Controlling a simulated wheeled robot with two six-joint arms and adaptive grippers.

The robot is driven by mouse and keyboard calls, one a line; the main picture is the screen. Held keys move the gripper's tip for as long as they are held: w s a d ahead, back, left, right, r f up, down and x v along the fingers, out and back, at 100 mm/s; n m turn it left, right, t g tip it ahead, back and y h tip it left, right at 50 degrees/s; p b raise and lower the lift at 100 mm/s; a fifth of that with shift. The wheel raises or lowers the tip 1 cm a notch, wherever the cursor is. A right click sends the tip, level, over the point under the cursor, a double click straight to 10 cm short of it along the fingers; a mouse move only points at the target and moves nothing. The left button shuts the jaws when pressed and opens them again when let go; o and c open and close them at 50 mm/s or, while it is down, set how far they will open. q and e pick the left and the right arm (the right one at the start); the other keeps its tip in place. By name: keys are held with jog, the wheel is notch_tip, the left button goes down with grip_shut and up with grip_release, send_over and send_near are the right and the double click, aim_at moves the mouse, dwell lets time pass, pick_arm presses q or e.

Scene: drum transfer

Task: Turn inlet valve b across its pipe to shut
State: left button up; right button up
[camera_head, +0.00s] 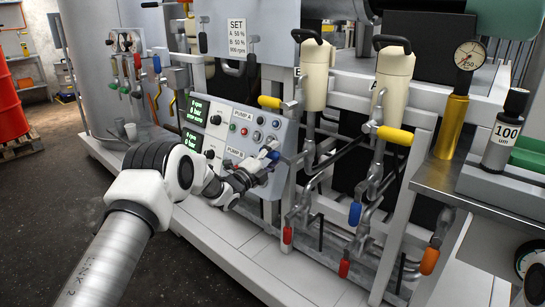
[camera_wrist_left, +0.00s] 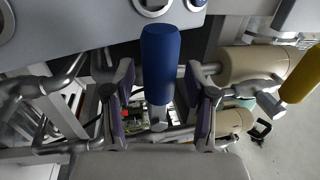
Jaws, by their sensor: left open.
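A blue valve handle (camera_head: 272,154) shows in the head view on the pipework under the cream housing marked B, beside the control panel; I take it as inlet valve b. My left gripper (camera_head: 268,165) is right at it and partly hides it. In the left wrist view the blue handle (camera_wrist_left: 160,62) stands between the two spread fingers of the left gripper (camera_wrist_left: 164,100), with a gap on each side. Its metal stem runs down to the pipework. I cannot tell its exact angle to its pipe. My right gripper is not in view.
The control panel (camera_head: 240,132) is close beside the gripper. Another blue handle (camera_head: 355,213) hangs under housing A. Yellow handles (camera_head: 395,135), red handles (camera_head: 287,235) and an orange handle (camera_head: 429,261) sit on nearby pipes.

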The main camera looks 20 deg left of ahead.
pick_arm(q)
jog(key=v, duration=1.2)
jog(key=shift+f, duration=0.1)
